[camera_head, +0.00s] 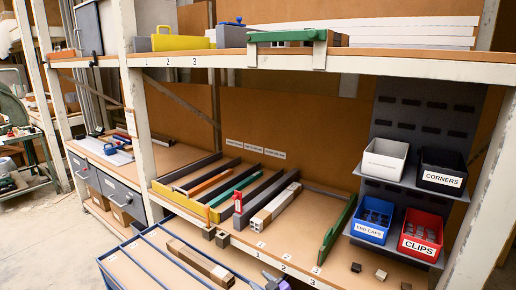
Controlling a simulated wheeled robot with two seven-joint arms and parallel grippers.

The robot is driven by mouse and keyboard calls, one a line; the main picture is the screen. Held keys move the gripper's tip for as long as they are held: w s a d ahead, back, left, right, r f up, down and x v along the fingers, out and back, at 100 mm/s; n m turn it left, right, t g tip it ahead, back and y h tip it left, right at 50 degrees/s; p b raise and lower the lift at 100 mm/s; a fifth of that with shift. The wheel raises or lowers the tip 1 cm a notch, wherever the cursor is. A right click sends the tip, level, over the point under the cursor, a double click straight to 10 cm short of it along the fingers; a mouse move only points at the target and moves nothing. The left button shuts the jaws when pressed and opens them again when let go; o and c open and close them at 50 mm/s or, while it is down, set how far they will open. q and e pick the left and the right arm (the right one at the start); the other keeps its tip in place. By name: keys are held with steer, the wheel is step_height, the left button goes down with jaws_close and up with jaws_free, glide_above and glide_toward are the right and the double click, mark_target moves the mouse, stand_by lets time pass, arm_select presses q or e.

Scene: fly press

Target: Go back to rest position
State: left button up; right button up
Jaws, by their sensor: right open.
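My right gripper (270,281) shows only in part at the bottom edge of the head view, in front of the workbench (300,245). It is open, and I see nothing between its fingers. It is close to the right end of the blue-framed rack (140,262); I cannot tell the exact gap. My left gripper is not in view.
Bars lie in the yellow-edged rack (168,194) on the bench. Bins labelled CORNERS (442,180), END CAPS (369,233) and CLIPS (420,246) stand at right. An upper shelf (400,65) overhangs the bench.

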steer(key=s+d+f+m+g+h+p, duration=0.1)
steer(key=s+d+f+m+g+h, duration=0.2)
steer(key=s+f, duration=0.55)
steer(key=s+d+f+m+g+h+p, duration=0.1)
steer(key=s+d+f+m+g+p, duration=0.15)
steer(key=s+f+m, duration=0.55)
steer(key=s+d+g, duration=0.1)
steer(key=s+g, duration=0.2)
steer(key=s, duration=0.8)
steer(key=s+d+f+m+g, duration=0.1)
steer(key=s+d+g, duration=0.1)
steer(key=s, duration=1)
steer(key=shift+f+m+g+h+p, duration=0.3)
steer(key=shift+g+p, duration=0.1)
steer(key=shift+g, duration=0.35)
